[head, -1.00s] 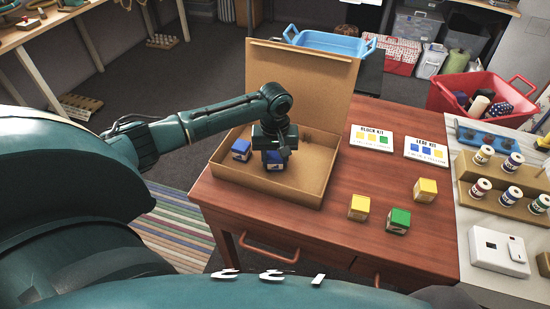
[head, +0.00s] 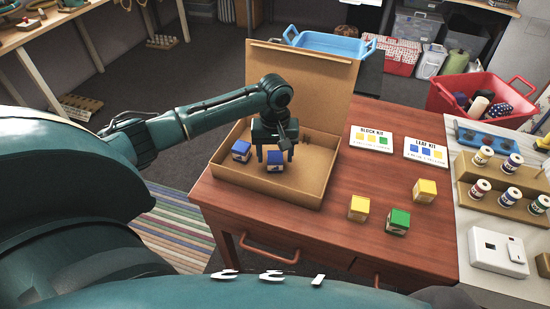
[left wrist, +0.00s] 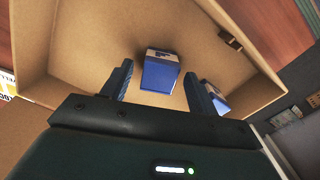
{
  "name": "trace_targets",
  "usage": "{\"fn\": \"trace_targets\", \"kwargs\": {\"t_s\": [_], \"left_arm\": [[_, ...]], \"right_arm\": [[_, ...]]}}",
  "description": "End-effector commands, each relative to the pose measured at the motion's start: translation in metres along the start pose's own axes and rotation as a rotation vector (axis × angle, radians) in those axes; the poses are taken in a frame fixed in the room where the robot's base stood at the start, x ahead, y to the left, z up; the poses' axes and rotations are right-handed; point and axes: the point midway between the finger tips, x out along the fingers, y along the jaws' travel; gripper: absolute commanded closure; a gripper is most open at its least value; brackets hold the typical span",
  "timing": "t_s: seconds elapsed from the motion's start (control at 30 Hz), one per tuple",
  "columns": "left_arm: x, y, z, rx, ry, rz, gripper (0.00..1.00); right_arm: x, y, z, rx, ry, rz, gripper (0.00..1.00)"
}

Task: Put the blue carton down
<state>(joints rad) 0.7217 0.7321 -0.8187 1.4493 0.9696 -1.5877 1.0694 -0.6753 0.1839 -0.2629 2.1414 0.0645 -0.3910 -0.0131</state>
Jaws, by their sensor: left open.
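Two blue cartons with pale sides sit in the open cardboard box (head: 310,190). The nearer blue carton (head: 275,163) stands on the box floor under my left gripper (head: 273,157). The other blue carton (head: 241,151) stands to its left, near the box's left wall. In the left wrist view, the first carton (left wrist: 160,72) lies just beyond and between the two open fingers (left wrist: 160,88), and the other carton (left wrist: 214,97) shows behind the right finger. My left gripper is open and holds nothing. My right gripper is not in view.
The box's raised lid (head: 303,90) stands at the back. Two yellow cartons (head: 359,207) (head: 425,190) and a green carton (head: 398,220) stand on the red-brown table (head: 340,245). Two kit cards (head: 372,139) (head: 426,150) lie behind them. Spool racks stand at right.

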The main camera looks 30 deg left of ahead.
Motion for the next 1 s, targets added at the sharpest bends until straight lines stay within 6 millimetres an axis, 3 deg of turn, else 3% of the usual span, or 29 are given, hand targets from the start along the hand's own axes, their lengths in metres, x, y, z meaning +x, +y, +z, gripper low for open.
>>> {"fn": "trace_targets", "kwargs": {"t_s": [0.2, 0.43, 0.6, 1.0], "left_arm": [[-0.051, 0.001, -0.001, 0.001, 0.003, 0.003, 0.41], [-0.088, 0.001, -0.001, -0.001, 0.002, 0.003, 0.41], [-0.097, 0.0, 0.0, -0.001, 0.0, 0.001, 0.41], [-0.097, 0.0, 0.0, -0.001, 0.0, 0.001, 0.41]], "right_arm": [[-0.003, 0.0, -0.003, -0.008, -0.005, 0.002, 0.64], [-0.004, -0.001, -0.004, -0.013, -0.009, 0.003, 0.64], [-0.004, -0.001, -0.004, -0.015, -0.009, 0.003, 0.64], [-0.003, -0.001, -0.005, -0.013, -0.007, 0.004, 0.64]]}}
